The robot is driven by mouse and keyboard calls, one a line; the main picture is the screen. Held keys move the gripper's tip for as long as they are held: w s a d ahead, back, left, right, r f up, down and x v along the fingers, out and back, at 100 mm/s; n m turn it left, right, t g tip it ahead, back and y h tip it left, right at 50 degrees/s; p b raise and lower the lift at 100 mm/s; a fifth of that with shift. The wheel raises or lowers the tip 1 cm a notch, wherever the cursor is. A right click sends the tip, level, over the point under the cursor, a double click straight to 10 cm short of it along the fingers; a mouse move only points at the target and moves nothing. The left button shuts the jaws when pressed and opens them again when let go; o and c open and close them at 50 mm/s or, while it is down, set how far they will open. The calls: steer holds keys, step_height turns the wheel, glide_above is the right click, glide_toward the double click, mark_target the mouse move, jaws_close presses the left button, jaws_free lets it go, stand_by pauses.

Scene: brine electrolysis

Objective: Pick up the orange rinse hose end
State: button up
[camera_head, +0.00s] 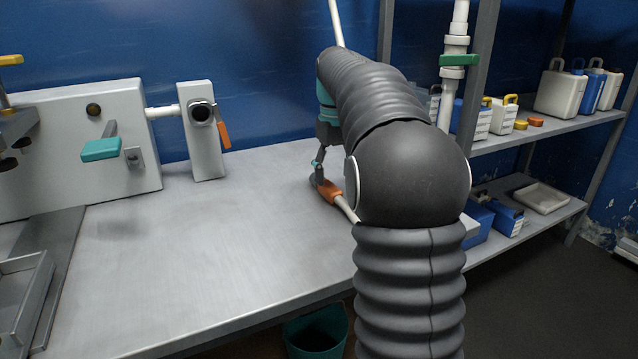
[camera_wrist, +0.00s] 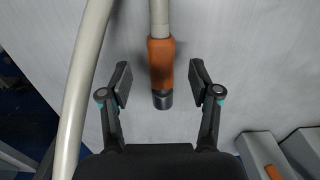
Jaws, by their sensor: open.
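The rinse hose end has an orange grip (camera_head: 329,190) and a dark tip, and lies on the grey bench top (camera_head: 220,240) in the head view. In the wrist view the orange hose end (camera_wrist: 161,66) sits between my two fingers, with its dark tip toward my palm and pale hose running away at the top. My gripper (camera_wrist: 160,82) is open, with a gap on each side of the hose end. In the head view my gripper (camera_head: 318,172) is at the hose end, and my arm hides part of the hose.
A grey panel (camera_head: 60,150) with a teal handle (camera_head: 101,149) and a post (camera_head: 203,135) with an orange lever stand at the left. Shelves (camera_head: 545,130) with jugs are at the right. A teal bin (camera_head: 317,335) stands below the front edge. A pale hose (camera_wrist: 82,80) curves left of my fingers.

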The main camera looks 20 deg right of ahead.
mark_target(334, 189)
steer(key=shift+s+a+f+b, duration=0.1)
steer(key=shift+f+b, duration=0.2)
steer(key=shift+f, duration=2.05)
jaws_close()
